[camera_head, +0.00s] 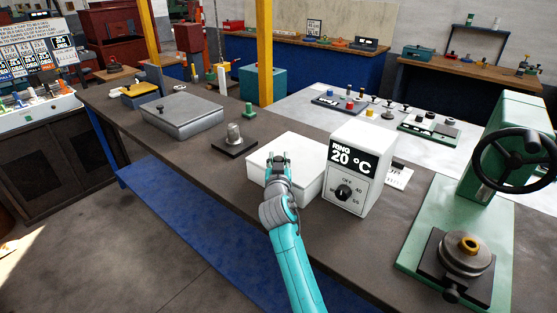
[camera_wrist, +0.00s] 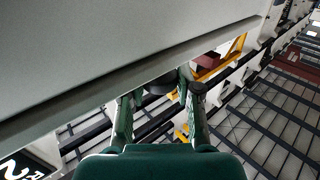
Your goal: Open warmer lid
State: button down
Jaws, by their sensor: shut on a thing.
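The warmer (camera_head: 351,190) is a white box with a display reading RING 20 °C and a black dial. Its white chamber with a pale lid (camera_head: 302,158) stands just to the left of the display box. The fingers hide most of the knob. I cannot tell whether the lid is raised.
A dark block with a metal cylinder (camera_head: 234,137) and a grey lidded box (camera_head: 182,115) stand to the left on the bench. A green press with a black handwheel (camera_head: 518,160) stands at the right. A white card (camera_head: 398,177) lies behind the warmer. Dark bench surface is free in front.

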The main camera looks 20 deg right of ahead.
aim_at(290, 159)
jog(key=w+d+r+m+g+y, duration=0.1)
jog(key=d+r+g, duration=0.1)
jog(key=r, duration=0.3)
jog(key=w+d+r+m+g, duration=0.2)
jog(key=r, duration=0.4)
jog(key=shift+w+d+r+y, duration=0.2)
jog(key=shift+w+d+y, duration=0.05)
jog(key=shift+d+y, duration=0.15)
jog(key=c, duration=0.8)
grip_release()
jog(key=v, duration=1.2)
jog(key=shift+f, duration=0.1)
jog(key=shift+s, duration=0.1)
